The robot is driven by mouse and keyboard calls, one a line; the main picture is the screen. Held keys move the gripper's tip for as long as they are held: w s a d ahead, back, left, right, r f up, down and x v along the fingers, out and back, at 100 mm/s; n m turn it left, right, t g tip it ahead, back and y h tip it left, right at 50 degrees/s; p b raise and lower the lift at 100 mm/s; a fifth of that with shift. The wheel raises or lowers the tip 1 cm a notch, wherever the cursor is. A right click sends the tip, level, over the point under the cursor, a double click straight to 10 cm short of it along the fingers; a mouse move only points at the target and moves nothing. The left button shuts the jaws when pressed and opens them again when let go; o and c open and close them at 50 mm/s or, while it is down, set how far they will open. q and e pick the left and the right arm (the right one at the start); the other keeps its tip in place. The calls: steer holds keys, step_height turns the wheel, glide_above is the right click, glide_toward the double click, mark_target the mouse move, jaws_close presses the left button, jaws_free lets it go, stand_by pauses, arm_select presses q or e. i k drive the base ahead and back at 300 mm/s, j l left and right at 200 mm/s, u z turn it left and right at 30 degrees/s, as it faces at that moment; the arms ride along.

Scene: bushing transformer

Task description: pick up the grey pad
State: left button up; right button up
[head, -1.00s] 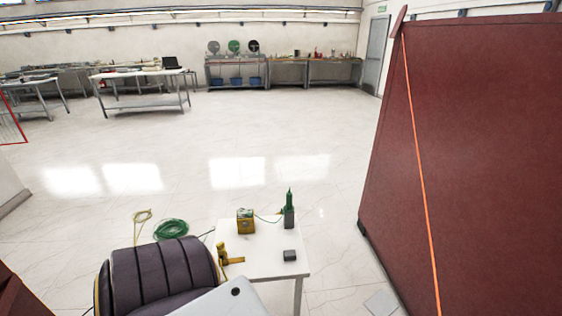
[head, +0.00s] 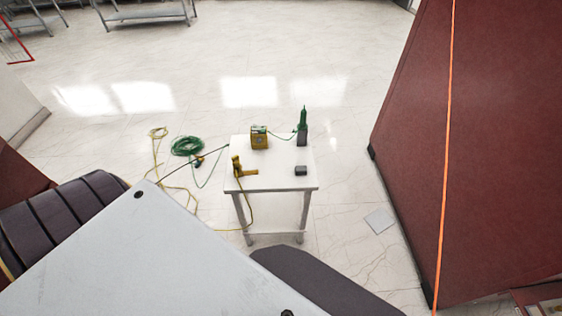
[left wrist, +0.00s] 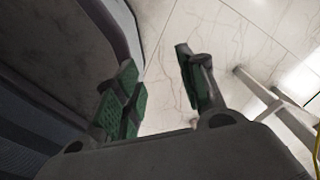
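The grey pad (head: 301,170), a small dark grey block, lies near the right front of the white table (head: 275,184) in the head view. Nothing touches it. My left gripper (left wrist: 157,80) shows only in the left wrist view. Its two green-padded fingers are apart with floor visible between them, and nothing is held. The table's legs (left wrist: 262,92) show to the right of the fingers. The pad is not visible in the left wrist view. My right gripper is in neither view.
A green cable coil (head: 187,146) lies on the floor to the left. A large red wall-like body (head: 420,140) rises at the right.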

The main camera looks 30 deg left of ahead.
mark_target(300, 170)
steer(key=u, duration=0.85)
